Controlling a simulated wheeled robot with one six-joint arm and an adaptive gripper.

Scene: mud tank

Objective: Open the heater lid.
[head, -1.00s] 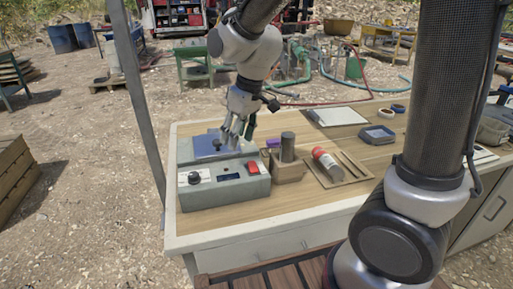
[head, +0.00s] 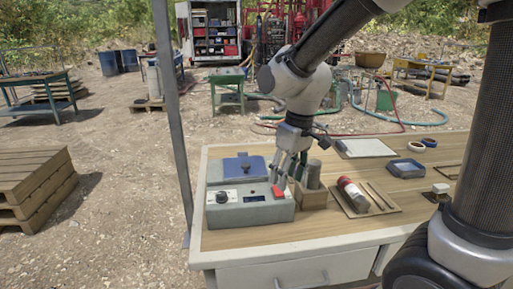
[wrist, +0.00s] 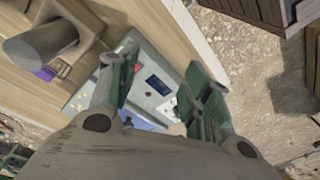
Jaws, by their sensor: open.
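The heater (head: 252,211) is a grey box on the near left of the wooden worktop, with a black knob, a dark display and a red switch on its front. Its blue lid (head: 238,169) lies flat, apparently closed, on the rear left of the top, with a small dark knob at its back. My gripper (head: 284,178) is open and empty, above the heater's right end, to the right of the lid. In the wrist view, the heater's display (wrist: 158,85) shows between the spread green fingers; the lid is mostly hidden behind my gripper.
A wooden block holding a dark cylinder (head: 314,178) stands close to the heater's right. Beyond it is a tray with a red-capped bottle (head: 352,193). A grey post (head: 172,100) rises at the worktop's left edge. Bare worktop lies in front of the heater.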

